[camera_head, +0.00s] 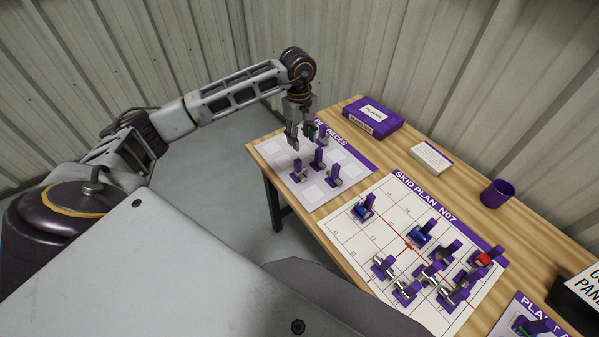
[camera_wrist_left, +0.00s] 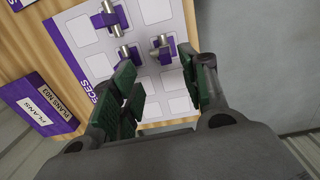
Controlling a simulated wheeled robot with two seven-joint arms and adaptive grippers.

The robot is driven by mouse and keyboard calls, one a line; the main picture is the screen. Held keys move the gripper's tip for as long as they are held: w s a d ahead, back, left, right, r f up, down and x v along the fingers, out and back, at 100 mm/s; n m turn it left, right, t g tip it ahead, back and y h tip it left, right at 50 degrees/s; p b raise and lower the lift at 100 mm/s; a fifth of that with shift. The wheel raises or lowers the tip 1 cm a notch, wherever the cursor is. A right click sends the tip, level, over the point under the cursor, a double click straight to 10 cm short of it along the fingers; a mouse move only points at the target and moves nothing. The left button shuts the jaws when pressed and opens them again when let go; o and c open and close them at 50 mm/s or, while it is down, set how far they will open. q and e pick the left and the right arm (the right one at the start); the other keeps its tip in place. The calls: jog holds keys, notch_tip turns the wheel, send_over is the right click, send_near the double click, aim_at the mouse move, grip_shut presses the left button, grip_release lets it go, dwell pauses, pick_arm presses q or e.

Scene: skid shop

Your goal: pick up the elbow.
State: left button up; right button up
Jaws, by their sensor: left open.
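Several pipe pieces with purple upright grips and silver bodies stand on the white pieces sheet (camera_head: 311,199). In the left wrist view, one small silver piece with a bent look (camera_wrist_left: 162,49) could be the elbow, but I cannot tell for sure. A tee-like piece (camera_wrist_left: 108,16) and a straight-looking piece (camera_wrist_left: 122,52) stand to its left. In the head view they show small, including a piece at the front left (camera_head: 297,173) and one at the right (camera_head: 334,174). My left gripper (camera_head: 301,142) is open and empty above the sheet's far part, partly hiding a piece behind it.
A skid plan sheet (camera_head: 345,233) with several fittings, some blue or red, lies to the right on the wooden table. A purple plans box (camera_head: 373,122), a white labelled block (camera_head: 431,158) and a purple cup (camera_head: 497,194) stand behind. A corrugated wall is close beyond.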

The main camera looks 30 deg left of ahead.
aim_at(298, 161)
pick_arm(q)
jog(key=shift+s+a+r+y, duration=0.1)
jog(key=shift+a+y, duration=0.2)
jog(key=shift+a, duration=0.3)
jog(key=shift+f+p, duration=0.55)
jog(key=shift+f, duration=3.8)
jog(key=shift+f, duration=0.1)
jog(key=shift+f+p, duration=0.4)
jog(key=shift+f, duration=0.2)
jog(key=shift+w+a+f+p, duration=0.1)
jog(key=shift+w+f+p, duration=0.1)
jog(key=shift+f, duration=0.75)
jog(key=shift+w+f+p, duration=0.1)
jog(key=shift+f+p, duration=0.1)
jog(key=shift+f, duration=0.7)
